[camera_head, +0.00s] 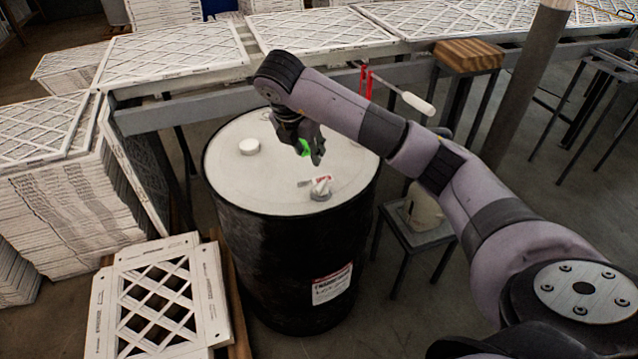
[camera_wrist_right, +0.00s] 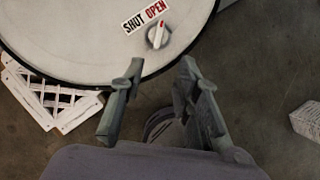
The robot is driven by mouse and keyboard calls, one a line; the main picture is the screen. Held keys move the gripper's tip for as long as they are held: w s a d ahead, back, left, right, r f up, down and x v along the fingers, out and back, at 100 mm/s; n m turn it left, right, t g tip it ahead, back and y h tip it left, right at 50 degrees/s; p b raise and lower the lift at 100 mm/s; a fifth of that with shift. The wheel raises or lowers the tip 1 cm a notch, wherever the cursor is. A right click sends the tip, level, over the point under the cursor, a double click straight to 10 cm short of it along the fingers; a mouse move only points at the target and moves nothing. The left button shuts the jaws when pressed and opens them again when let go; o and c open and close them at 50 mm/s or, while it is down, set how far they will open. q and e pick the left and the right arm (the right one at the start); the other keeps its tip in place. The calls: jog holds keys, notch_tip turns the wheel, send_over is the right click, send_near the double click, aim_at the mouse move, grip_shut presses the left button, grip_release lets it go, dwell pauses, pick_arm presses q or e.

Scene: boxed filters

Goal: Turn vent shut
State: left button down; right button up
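The vent knob (camera_head: 320,187) is a small grey-white knob on the drum's pale lid (camera_head: 290,195), near the front right edge. In the right wrist view the knob (camera_wrist_right: 158,36) has a red-tipped pointer turned toward the upper right, beside the word OPEN on a SHUT/OPEN label (camera_wrist_right: 144,18). My right gripper (camera_head: 312,158) hangs above the lid, behind the knob in the head view. Its two fingers are spread with nothing between them, as the right wrist view (camera_wrist_right: 155,105) shows. The knob is free and untouched. My left gripper is out of view.
The black drum (camera_head: 285,265) stands on the floor. A white cap (camera_head: 249,146) sits on its lid at the left. A filter rack (camera_head: 190,100) runs behind. Stacked filters (camera_head: 60,205) stand left, and a stool (camera_head: 418,238) stands right of the drum.

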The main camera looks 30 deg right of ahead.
aim_at(320, 184)
jog(key=p+x, duration=0.2)
jog(key=x, duration=1.5)
jog(key=shift+a+f, duration=0.15)
jog(key=shift+c, duration=0.4)
grip_shut()
jog(key=shift+s, duration=0.1)
